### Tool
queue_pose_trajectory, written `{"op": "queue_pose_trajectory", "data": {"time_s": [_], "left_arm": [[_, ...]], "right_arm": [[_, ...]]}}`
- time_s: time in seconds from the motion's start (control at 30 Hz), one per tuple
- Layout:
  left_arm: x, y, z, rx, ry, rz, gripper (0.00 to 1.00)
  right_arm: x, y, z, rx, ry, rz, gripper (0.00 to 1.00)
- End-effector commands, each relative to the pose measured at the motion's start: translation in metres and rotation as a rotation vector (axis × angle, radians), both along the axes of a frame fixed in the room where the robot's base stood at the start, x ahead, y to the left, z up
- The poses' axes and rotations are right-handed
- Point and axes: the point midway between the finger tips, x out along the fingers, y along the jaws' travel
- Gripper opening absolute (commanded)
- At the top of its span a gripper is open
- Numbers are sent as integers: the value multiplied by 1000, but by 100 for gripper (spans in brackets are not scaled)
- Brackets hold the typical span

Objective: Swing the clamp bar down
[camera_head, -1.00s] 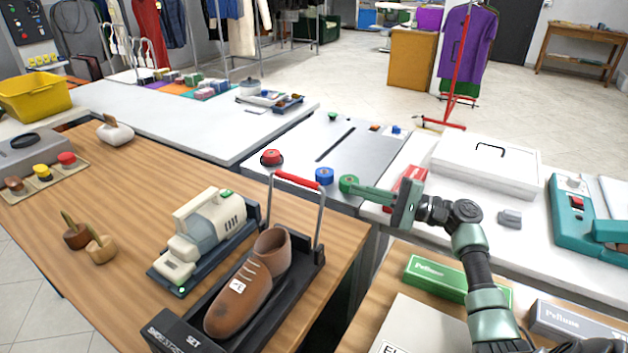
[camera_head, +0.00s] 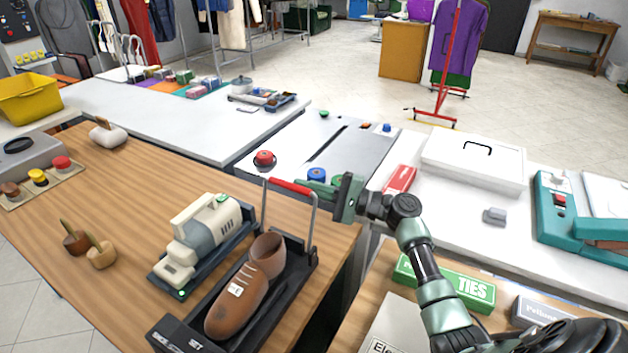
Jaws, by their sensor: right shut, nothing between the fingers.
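The clamp bar (camera_head: 290,187) is a red grip on a grey metal frame. It stands upright over the black shoe stretcher (camera_head: 205,330) on the wooden table. A brown shoe (camera_head: 240,295) lies in the stretcher beneath it. My right gripper (camera_head: 310,187) is shut and empty. Its fingertips point left and overlap the right end of the red grip in the picture; I cannot tell whether they touch it. My left gripper is not in view.
A cream and grey machine (camera_head: 208,240) stands left of the stretcher. Red (camera_head: 264,159) and blue (camera_head: 316,175) round items sit on the grey surface behind the bar. A green box (camera_head: 455,285) lies near my right arm.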

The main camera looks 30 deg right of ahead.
Motion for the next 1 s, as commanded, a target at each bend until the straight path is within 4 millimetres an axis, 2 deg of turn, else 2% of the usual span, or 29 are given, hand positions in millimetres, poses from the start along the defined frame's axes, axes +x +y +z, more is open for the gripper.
{"op": "queue_pose_trajectory", "data": {"time_s": [0.57,0.77,1.0], "left_arm": [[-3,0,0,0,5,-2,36],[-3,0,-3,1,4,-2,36],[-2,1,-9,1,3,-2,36]], "right_arm": [[-3,5,2,-21,-13,1,0],[-10,16,6,-98,-59,2,0],[-24,41,13,-268,-159,3,0]]}}
